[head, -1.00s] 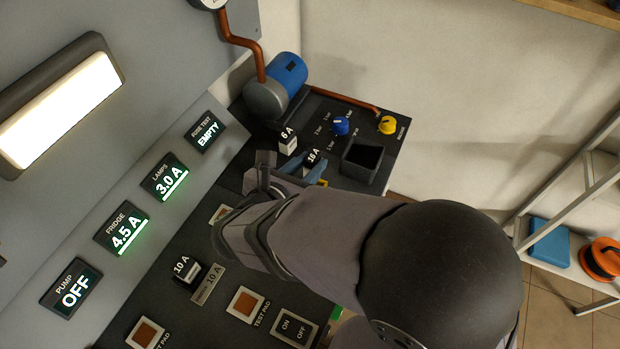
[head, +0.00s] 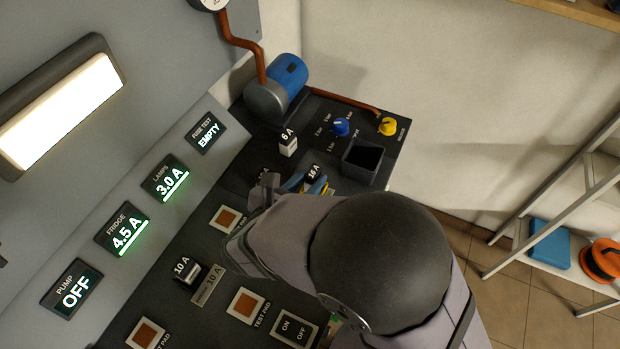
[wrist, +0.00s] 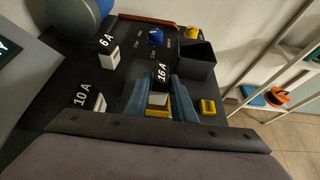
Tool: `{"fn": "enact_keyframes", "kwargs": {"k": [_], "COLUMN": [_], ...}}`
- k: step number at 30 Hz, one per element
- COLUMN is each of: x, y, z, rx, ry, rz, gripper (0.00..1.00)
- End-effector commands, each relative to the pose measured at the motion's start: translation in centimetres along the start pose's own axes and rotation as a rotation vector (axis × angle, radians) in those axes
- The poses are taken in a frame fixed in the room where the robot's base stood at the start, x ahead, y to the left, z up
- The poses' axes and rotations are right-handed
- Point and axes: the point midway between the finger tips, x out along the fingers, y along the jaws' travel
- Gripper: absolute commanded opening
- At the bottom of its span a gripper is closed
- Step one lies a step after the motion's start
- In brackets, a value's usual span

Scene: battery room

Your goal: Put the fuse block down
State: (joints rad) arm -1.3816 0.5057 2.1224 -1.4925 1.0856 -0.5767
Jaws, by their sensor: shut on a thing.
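The fuse block marked 16 A (head: 314,173) has a dark top with white lettering. My gripper (head: 305,183) has blue fingers, one on each side of this block, and is shut on it. In the wrist view the block (wrist: 158,99) shows a pale face between the two fingers (wrist: 160,98), with a yellow patch below it. Whether its underside touches the panel is hidden. A yellow piece (wrist: 208,106) lies just right of the fingers in the wrist view.
A 6 A block (head: 288,146) and an open dark bin (head: 362,160) stand beyond my gripper. A 10 A block (head: 187,271) and several copper test pads (head: 246,306) are nearer. A blue motor (head: 287,76), blue knob (head: 341,127) and yellow knob (head: 387,126) are at the back.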

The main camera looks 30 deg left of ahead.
Motion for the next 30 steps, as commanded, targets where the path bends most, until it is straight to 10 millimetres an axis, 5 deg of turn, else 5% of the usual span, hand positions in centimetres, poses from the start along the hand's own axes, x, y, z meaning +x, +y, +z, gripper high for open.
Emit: {"fn": "enact_keyframes", "kwargs": {"k": [16,17,19,30], "x": [0.5,0.5,0.5,0.4], "y": [0.0,0.0,0.0,0.0], "z": [-1.1,-1.1,-1.1,-1.0], "rx": [0.0,0.0,-0.001,-0.003], "ry": [0.0,0.001,0.001,0.002], "rz": [0.0,0.0,0.0,-0.001], "gripper": [0.0,0.25,0.42,0.42]}}
